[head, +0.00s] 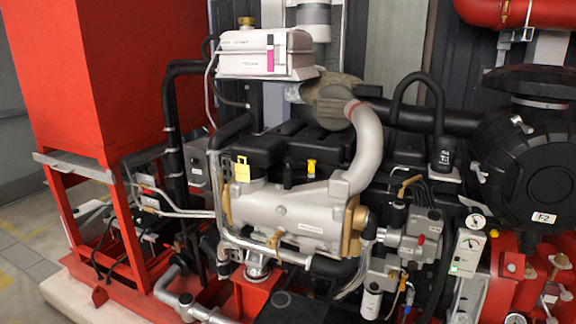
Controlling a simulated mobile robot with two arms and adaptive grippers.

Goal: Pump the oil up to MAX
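Neither of my grippers shows in the head view. A white tank (262,54) on top has a pink upright strip (270,52) and a brass cap (246,21). A small yellow cap (311,168) sits behind the silver housing. I cannot make out a MAX mark or tell which part is the oil pump handle.
A tall red cabinet (110,75) on a red frame stands at the left. A large black round housing (530,165) is at the right, with red pipework below it and a red pipe (520,12) above. Clear floor (22,235) shows at the far left.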

